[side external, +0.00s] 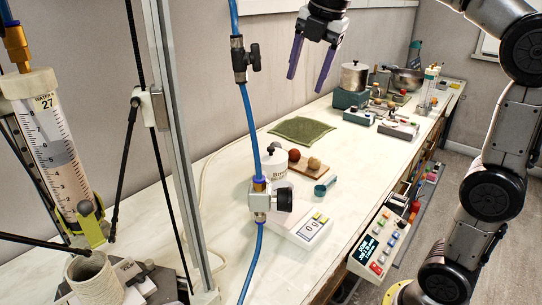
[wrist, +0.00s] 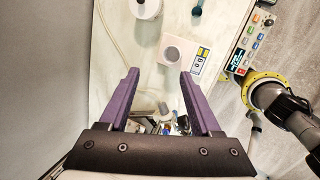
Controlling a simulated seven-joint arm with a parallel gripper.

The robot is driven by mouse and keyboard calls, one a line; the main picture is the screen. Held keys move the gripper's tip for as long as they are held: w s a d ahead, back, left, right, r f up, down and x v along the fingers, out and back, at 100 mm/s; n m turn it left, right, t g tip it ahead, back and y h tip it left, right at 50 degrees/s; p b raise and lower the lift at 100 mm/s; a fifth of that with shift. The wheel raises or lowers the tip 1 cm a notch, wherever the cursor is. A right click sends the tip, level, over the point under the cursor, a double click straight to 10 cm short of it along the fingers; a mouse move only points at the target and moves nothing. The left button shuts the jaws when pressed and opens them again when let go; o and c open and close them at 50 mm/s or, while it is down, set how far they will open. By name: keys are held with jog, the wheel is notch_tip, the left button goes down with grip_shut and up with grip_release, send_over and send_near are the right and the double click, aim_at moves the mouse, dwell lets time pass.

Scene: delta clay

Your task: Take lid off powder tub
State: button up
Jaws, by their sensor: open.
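A white tub (side external: 273,164) with a dark-knobbed lid on it stands on the bench, partly hidden behind the blue hose and its valve; its label is only partly readable. It seems to be the powder tub. In the wrist view a white round top (wrist: 147,6), probably the same tub, is cut by the upper edge. My gripper (side external: 307,82) is open and empty, high above the bench, its two purple fingers pointing down and apart. In the wrist view my gripper (wrist: 160,74) has nothing between its fingers.
A scale (side external: 312,228) with yellow buttons stands near the tub, also in the wrist view (wrist: 181,53). A board with brown balls (side external: 304,165), a teal scoop (side external: 325,186) and a green cloth (side external: 302,130) lie nearby. The hose valve (side external: 268,200) and a metal post (side external: 178,130) stand in the foreground.

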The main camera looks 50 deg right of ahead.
jog(key=w+d+f+n+g, duration=0.1)
jog(key=w+d+f+n, duration=0.2)
jog(key=w, duration=0.7)
jog(key=g, duration=0.2)
send_over(271, 147)
jog(key=a, duration=0.1)
notch_tip(271, 147, down, 19)
jog(key=shift+a+r, duration=0.1)
jog(key=shift+r, duration=0.1)
jog(key=shift+m, duration=0.3)
jog(key=shift+s+d+f, duration=0.1)
jog(key=shift+d+f, duration=0.15)
jog(key=shift+f, duration=1.2)
jog(key=shift+d+f, duration=0.2)
jog(key=shift+f, duration=1.25)
grip_shut()
